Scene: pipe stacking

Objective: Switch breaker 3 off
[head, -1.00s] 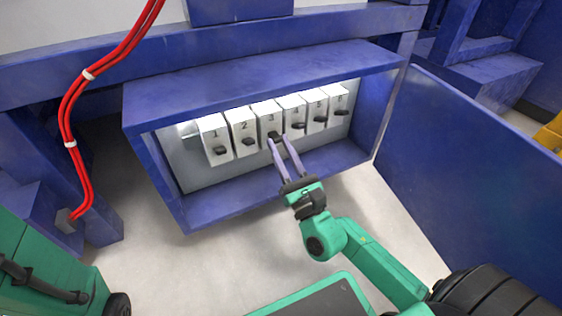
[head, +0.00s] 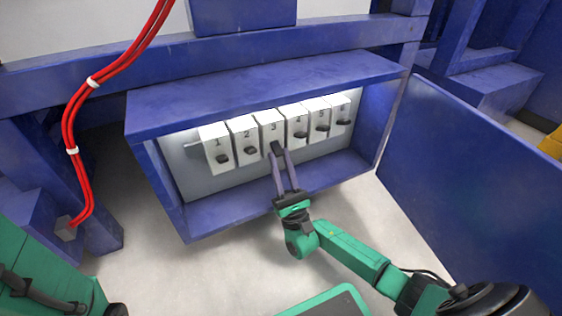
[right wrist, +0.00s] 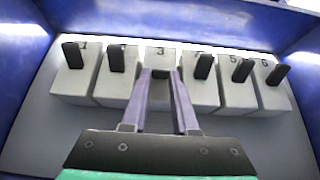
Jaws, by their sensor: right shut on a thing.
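Breaker 3 (head: 268,121) is the third white box in a numbered row inside an open blue cabinet (head: 240,92). It also shows in the right wrist view (right wrist: 161,58), behind my fingers. Its small black lever (head: 277,147) lies between the fingertips of my right gripper (head: 279,156), which is shut on it. In the right wrist view the lever (right wrist: 160,74) shows only as a short dark piece between the fingertips, much shorter than the neighbouring levers. In the head view it sits slightly lower than the line of the other levers. My left gripper is not in view.
Breaker 2 (head: 243,128) and breaker 4 (head: 293,113) stand close on either side, with levers sticking out. The blue door (head: 470,170) stands open at the right. Red cables (head: 72,125) hang at the left.

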